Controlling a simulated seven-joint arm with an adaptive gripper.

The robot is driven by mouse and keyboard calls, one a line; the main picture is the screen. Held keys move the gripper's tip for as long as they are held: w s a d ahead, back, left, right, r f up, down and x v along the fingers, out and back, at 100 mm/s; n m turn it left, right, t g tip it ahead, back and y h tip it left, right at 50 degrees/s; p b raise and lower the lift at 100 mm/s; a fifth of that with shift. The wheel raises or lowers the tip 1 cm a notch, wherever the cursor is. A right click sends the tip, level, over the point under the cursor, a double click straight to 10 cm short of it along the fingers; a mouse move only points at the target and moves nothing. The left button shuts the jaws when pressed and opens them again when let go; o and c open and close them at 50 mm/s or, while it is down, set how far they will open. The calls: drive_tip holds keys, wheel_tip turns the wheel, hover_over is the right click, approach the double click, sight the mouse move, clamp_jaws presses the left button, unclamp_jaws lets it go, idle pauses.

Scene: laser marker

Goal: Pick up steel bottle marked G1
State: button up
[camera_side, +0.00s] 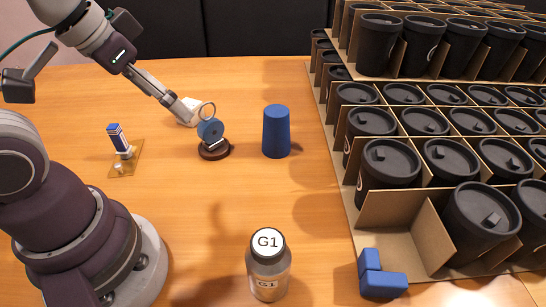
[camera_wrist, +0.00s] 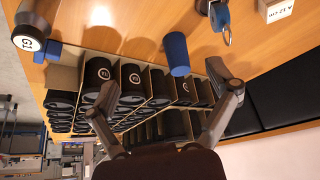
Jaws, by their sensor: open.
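The steel bottle marked G1 (camera_side: 268,270) stands upright on the wooden table at the front of the side view, with a white lid labelled G1. It also shows in the wrist view (camera_wrist: 34,22), at the top left corner. My gripper (camera_side: 184,112) is up at the back left of the side view, far from the bottle. In the wrist view its two fingers (camera_wrist: 163,86) are spread wide with nothing between them.
Cardboard crates (camera_side: 400,207) of black lidded cups fill the right side. A blue cup (camera_side: 277,132), a round stand with a ring (camera_side: 214,148), a white block (camera_side: 190,105), a small blue-and-white item (camera_side: 117,138) and blue blocks (camera_side: 380,280) stand on the table.

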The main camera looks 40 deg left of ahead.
drive_tip(key=m+g, duration=0.5)
drive_tip(key=m, duration=1)
hover_over(269, 255)
drive_tip(key=w+a, duration=0.1)
drive_tip(key=a, duration=0.1)
drive_tip(key=f, duration=0.3)
drive_tip(key=shift+a, duration=0.2)
drive_tip(key=shift+g, duration=0.3)
drive_tip(key=f, duration=0.3)
drive_tip(key=d+f, duration=0.1)
drive_tip(key=f, duration=0.6)
drive_tip(key=shift+d+f, duration=0.15)
drive_tip(key=shift+f, duration=0.15)
drive_tip(key=c, duration=1.3)
